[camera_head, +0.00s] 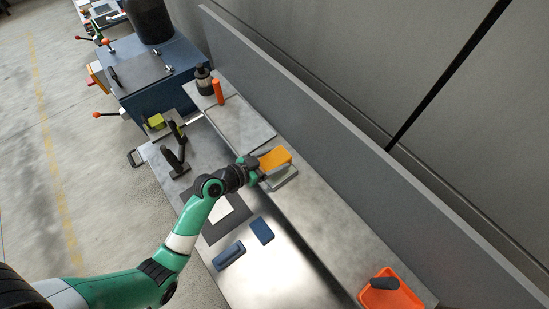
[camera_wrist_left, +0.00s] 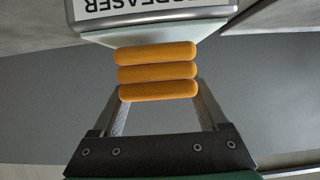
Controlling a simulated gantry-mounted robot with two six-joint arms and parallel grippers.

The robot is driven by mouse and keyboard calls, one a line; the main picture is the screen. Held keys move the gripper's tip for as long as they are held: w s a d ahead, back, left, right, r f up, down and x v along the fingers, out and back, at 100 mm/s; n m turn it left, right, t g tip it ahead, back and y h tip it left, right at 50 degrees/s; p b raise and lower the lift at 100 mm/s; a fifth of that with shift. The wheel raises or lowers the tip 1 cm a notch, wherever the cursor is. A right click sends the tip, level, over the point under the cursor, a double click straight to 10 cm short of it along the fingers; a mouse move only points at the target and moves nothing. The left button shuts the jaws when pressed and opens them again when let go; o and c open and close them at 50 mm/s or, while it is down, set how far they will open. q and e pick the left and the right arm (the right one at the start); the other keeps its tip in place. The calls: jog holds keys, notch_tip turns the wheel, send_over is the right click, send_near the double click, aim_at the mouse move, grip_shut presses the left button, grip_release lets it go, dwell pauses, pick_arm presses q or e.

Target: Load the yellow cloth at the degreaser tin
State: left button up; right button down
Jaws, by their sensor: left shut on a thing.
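My left gripper (camera_head: 257,171) is shut on the folded yellow cloth (camera_wrist_left: 158,73), which shows as three stacked orange-yellow rolls between its fingers in the left wrist view. In the head view the yellow cloth (camera_head: 275,158) shows just beyond the gripper. The degreaser tin (camera_wrist_left: 155,12) is at the top edge of the left wrist view, with a silver rim and an upside-down white label; the cloth is right against or very near it, and I cannot tell whether they touch. A grey-green box shape beside the cloth in the head view seems to be this tin (camera_head: 282,178). My right gripper is not in view.
A steel bench (camera_head: 290,255) carries blue blocks (camera_head: 229,255) and a dark mat with a white sheet. An orange tray (camera_head: 390,290) with a dark handled thing is at lower right. A grey back panel (camera_head: 330,130) runs behind the raised shelf. An orange cylinder (camera_head: 217,91) stands farther back.

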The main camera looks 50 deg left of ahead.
aim_at(274, 158)
pick_arm(q)
jog(key=shift+f+b, duration=0.6)
dwell(1.4)
notch_tip(274, 158, up, 7)
jog(key=p, duration=0.6)
jog(key=shift+r, duration=0.15)
dwell(0.6)
